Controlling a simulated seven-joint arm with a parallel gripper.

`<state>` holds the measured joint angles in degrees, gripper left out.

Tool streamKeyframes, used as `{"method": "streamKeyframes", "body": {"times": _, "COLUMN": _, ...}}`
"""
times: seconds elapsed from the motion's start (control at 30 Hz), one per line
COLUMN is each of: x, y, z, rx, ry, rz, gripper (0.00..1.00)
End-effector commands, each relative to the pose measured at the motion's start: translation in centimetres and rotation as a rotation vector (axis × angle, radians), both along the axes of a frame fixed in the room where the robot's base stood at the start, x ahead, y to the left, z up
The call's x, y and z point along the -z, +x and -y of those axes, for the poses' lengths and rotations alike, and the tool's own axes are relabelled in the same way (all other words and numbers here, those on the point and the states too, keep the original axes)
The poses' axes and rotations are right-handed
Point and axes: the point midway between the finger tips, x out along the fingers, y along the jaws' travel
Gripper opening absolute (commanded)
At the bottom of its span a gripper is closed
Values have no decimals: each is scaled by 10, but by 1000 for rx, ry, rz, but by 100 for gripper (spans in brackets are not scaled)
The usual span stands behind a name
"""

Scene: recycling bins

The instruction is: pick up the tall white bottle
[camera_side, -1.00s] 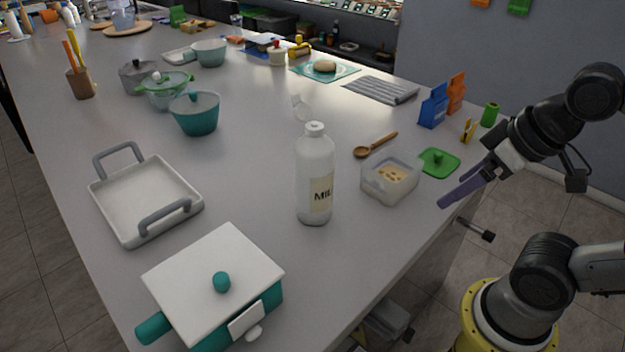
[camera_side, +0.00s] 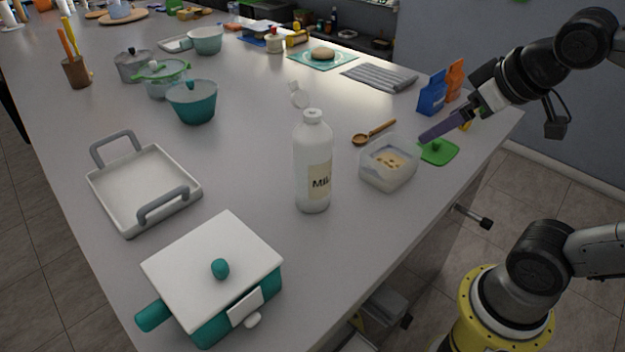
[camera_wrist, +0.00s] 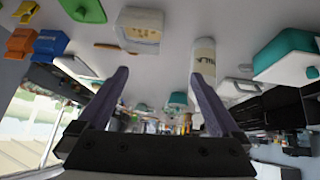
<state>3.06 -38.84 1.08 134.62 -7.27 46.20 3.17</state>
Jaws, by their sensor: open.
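The tall white milk bottle (camera_side: 313,163) stands upright on the grey counter (camera_side: 245,175), its label facing the side camera. In the wrist view the bottle (camera_wrist: 204,62) shows upside down, partly behind the right finger. My gripper (camera_side: 428,134) is at the right in the side view, above the counter near the green lid, well to the right of the bottle and not touching it. In the wrist view its two purple fingers (camera_wrist: 158,80) are spread apart with nothing held between them.
A clear container (camera_side: 388,164) with food stands between the bottle and my gripper. A wooden spoon (camera_side: 373,132) and a green lid (camera_side: 438,151) lie near it. A teal pot with a white lid (camera_side: 212,262) and a white tray (camera_side: 145,188) are at the left.

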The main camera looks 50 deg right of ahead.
Motion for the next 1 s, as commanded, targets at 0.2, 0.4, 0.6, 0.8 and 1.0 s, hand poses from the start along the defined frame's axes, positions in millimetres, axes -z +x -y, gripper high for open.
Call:
{"method": "streamKeyframes", "body": {"times": 0.2, "x": -5, "y": 49, "z": 28, "rx": 28, "ry": -96, "rz": 151, "gripper": 100}}
{"method": "streamKeyframes", "body": {"times": 0.4, "x": -13, "y": 106, "z": 46, "rx": -29, "ry": -187, "rz": 352, "gripper": 100}}
{"method": "streamKeyframes", "body": {"times": 0.6, "x": -12, "y": 150, "z": 35, "rx": -180, "ry": -190, "rz": 538, "gripper": 100}}
{"method": "streamKeyframes", "body": {"times": 0.8, "x": -2, "y": 169, "z": 2, "rx": -378, "ry": -74, "rz": 693, "gripper": 100}}
{"method": "streamKeyframes", "body": {"times": 1.0, "x": 8, "y": 159, "z": -39, "rx": -567, "ry": 146, "rz": 813, "gripper": 100}}
